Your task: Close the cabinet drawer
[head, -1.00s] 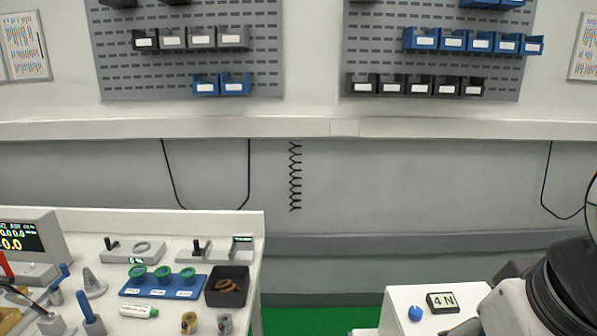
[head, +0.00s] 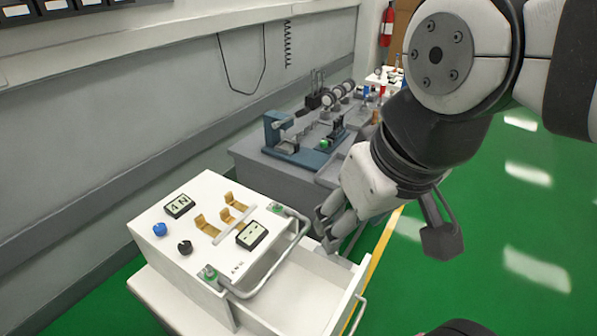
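The white cabinet (head: 165,225) stands at the lower left of the head view. Its drawer (head: 345,302) is pulled out toward the right, with its pale interior visible from above and its lower end cut off by the frame. A handle (head: 358,316) shows on the drawer's front. My gripper (head: 324,234) points down and left, above the far end of the drawer and right of the cabinet's top rail. No object shows in it. The fingers overlap in this view, so their opening is unclear, as is any contact with the drawer.
A metal rail (head: 283,262) runs along the cabinet top's right edge. Knobs, small displays and brass brackets (head: 210,225) sit on top. A grey bench (head: 262,170) with blue fixtures stands behind. Green floor (head: 470,240) is open to the right.

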